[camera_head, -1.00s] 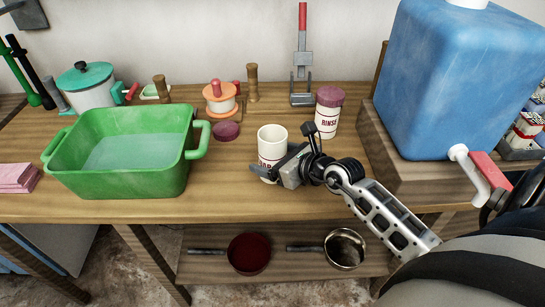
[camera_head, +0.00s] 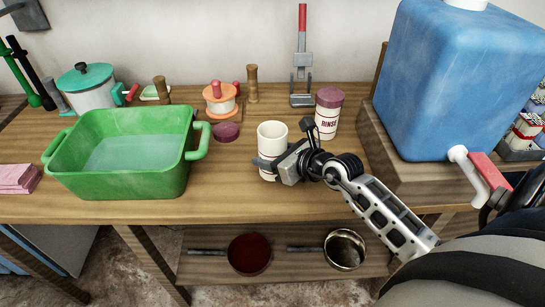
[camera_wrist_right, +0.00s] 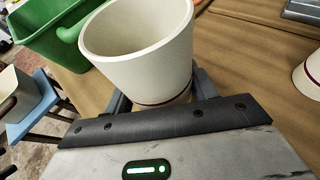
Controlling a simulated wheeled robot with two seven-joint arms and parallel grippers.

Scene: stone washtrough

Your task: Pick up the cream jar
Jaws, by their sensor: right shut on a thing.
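The cream jar (camera_head: 271,137) is an open, lidless cream cylinder standing upright near the front of the wooden table. My right gripper (camera_head: 268,165) is shut on its lower part from the right side. In the right wrist view the jar (camera_wrist_right: 138,45) fills the top middle, its inside looks empty, and a dark red band shows low on it. The fingers of my right gripper (camera_wrist_right: 155,95) lie on both sides of the jar. The jar's lettering is hidden behind the gripper. My left gripper is not in view.
A cream jar with a mauve lid, marked RINSE (camera_head: 328,118), stands close behind on the right. A mauve lid (camera_head: 226,132) lies to the left. A green basin (camera_head: 75,178) of water is further left. A blue tank (camera_head: 450,85) stands at right on a wooden block (camera_head: 400,170).

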